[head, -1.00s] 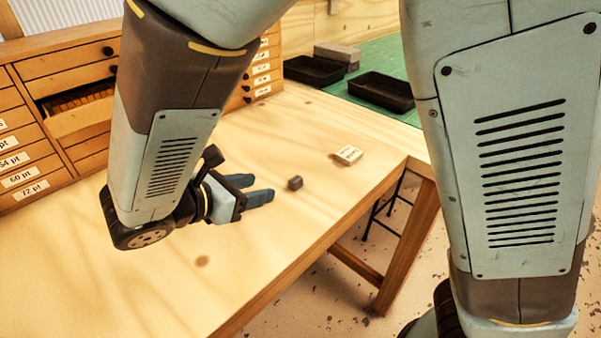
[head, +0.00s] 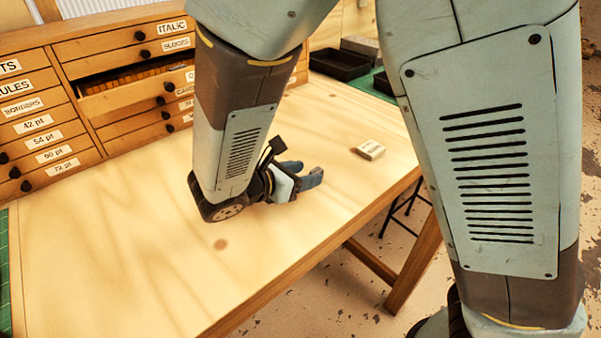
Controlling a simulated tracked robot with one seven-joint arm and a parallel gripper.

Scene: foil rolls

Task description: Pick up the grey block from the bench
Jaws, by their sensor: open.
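My gripper (head: 308,170) is low over the bench (head: 130,240), with its two blue-grey fingers pointing right and apart. The small grey block cannot be clearly told from the fingers. A slightly greyer patch at the end of the nearer finger may be part of it. I cannot tell whether the block is between the fingers or behind the nearer one. My forearm comes down from above, to the left of the fingers.
A wooden drawer cabinet (head: 95,100) stands at the back left, one drawer partly open. Black trays (head: 338,64) are at the back. The bench's front left is clear.

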